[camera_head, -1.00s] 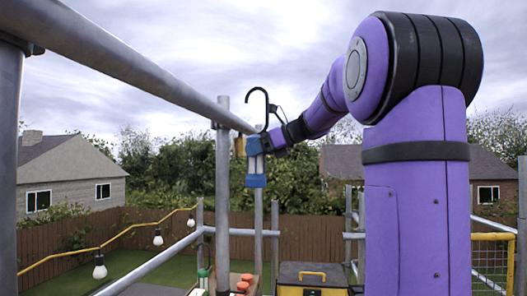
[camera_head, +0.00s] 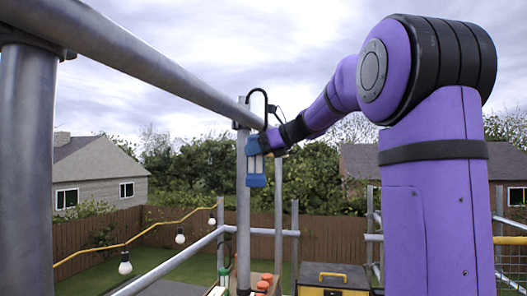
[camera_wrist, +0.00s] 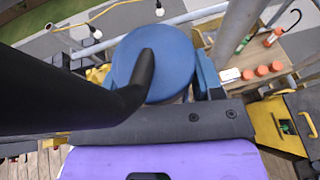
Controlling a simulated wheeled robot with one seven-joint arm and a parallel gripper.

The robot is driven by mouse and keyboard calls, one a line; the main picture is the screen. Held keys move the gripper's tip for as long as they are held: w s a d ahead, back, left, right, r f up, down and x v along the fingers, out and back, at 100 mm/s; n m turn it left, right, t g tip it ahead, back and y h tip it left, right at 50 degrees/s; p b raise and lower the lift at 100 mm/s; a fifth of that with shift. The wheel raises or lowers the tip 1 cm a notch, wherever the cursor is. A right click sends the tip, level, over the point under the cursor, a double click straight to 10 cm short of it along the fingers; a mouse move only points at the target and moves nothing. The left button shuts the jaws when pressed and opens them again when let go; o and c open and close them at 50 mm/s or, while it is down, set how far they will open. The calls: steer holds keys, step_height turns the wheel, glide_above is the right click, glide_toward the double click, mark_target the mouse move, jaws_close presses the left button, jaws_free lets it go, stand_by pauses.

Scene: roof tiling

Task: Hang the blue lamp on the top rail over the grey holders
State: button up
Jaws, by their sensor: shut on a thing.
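The blue lamp (camera_head: 256,172) hangs upright below my gripper (camera_head: 266,143), which is shut on it near its top. Its black hook (camera_head: 258,92) rises above the gripper and overlaps the far part of the top rail (camera_head: 160,62) in the head view. I cannot tell whether the hook touches the rail or is in front of it. In the wrist view the lamp's round blue top (camera_wrist: 178,58) sits between the blue fingers, and the thick black hook (camera_wrist: 135,85) crosses the picture. I cannot make out the grey holders for certain.
A grey post (camera_head: 243,190) stands just left of the lamp, and a thick post (camera_head: 28,150) is at the left edge. A yellow cable with white bulbs (camera_head: 124,266) hangs at lower left. A black and yellow toolbox (camera_head: 333,275) and orange-topped items (camera_head: 264,284) are below.

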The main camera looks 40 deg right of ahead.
steer(key=shift+w+a+f, duration=0.4)
steer(key=shift+w+f, duration=0.1)
steer(key=shift+f, duration=0.25)
steer(key=shift+w+a+f, duration=0.4)
steer(key=shift+w+f, duration=0.1)
steer(key=shift+f, duration=0.25)
steer(key=shift+w+a+f, duration=0.4)
steer(key=shift+w+f, duration=0.1)
steer(key=shift+f, duration=0.25)
steer(key=o, duration=1.4)
steer(key=shift+f, duration=0.1)
steer(key=v, duration=1)
steer(key=shift+s+d+r, duration=0.15)
steer(key=shift+s+r, duration=0.1)
steer(key=shift+s, duration=0.05)
